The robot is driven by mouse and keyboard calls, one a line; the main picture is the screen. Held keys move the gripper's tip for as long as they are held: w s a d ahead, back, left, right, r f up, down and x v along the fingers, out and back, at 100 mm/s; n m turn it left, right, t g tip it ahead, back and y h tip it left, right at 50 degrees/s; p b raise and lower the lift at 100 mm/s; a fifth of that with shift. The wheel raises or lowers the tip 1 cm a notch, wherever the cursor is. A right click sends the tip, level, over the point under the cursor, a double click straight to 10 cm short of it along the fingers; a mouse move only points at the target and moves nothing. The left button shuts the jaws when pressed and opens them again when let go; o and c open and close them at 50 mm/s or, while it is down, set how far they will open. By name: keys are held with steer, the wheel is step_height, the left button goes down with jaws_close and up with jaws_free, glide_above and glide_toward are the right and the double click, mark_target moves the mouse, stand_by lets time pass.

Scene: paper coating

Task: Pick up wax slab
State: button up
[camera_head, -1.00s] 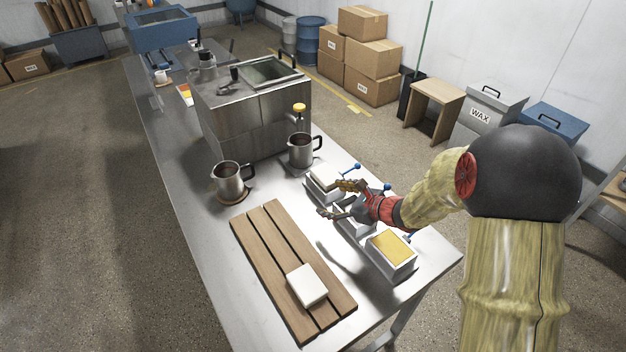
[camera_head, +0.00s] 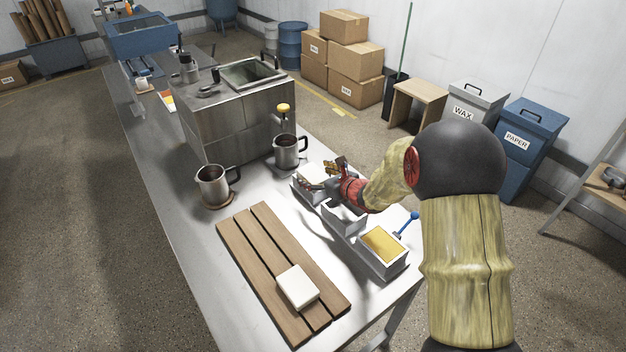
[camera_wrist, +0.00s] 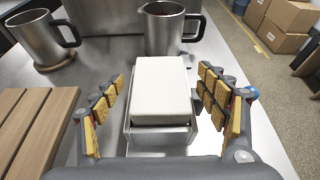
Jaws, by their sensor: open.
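A white wax slab (camera_wrist: 161,88) sits on top of or in the far metal mould (camera_wrist: 160,135), rising above its rim in the wrist view. In the head view this slab (camera_head: 311,174) is partly hidden by my gripper. My gripper (camera_wrist: 158,92) is open, with one padded finger on each side of the slab and a gap on both sides. In the head view my gripper (camera_head: 325,175) is over the far mould. A second white slab (camera_head: 297,287) lies on the slatted wooden rack (camera_head: 263,255).
An empty-looking mould (camera_head: 345,218) and a mould with yellow wax (camera_head: 383,246) stand nearer on the table. Two steel jugs (camera_head: 213,184) (camera_head: 287,151) stand beyond, before a metal tank (camera_head: 235,115). The wrist view shows a jug (camera_wrist: 166,30) just past the slab.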

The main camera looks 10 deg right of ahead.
steer(key=shift+w+a, duration=0.1)
steer(key=shift+w, duration=0.15)
steer(key=shift+c, duration=0.8)
steer(key=c, duration=1.1)
steer(key=shift+c, duration=0.6)
